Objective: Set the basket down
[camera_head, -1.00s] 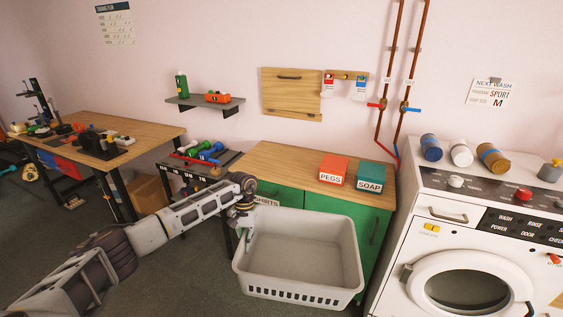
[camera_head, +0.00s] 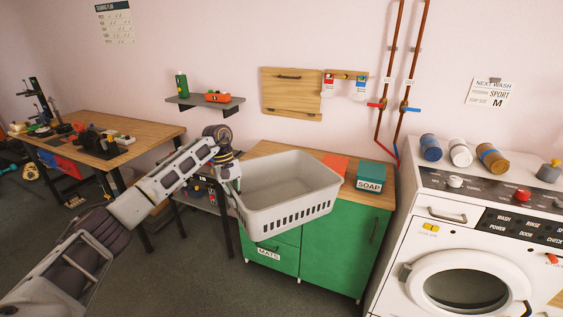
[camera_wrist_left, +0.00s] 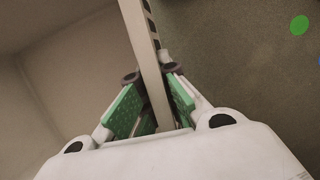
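The empty light grey basket (camera_head: 290,213) is in the middle of the head view, in front of and partly over the wooden counter top, a little tilted. I cannot tell whether it touches the counter. My left gripper (camera_head: 232,183) is at the basket's left end. In the left wrist view the green-padded fingers of that gripper (camera_wrist_left: 151,74) are closed on both sides of the basket's wall (camera_wrist_left: 147,45). The counter top (camera_head: 366,190) sits on a green cabinet (camera_head: 333,240), and the basket hides much of both. My right gripper is not in view.
A red box (camera_head: 336,164) and a teal soap box (camera_head: 371,175) stand on the counter, the red one partly hidden by the basket. A white washing machine (camera_head: 470,250) stands to the right. A dark rack with dumbbells (camera_head: 200,197) is behind my left arm. Pipes rise behind the counter.

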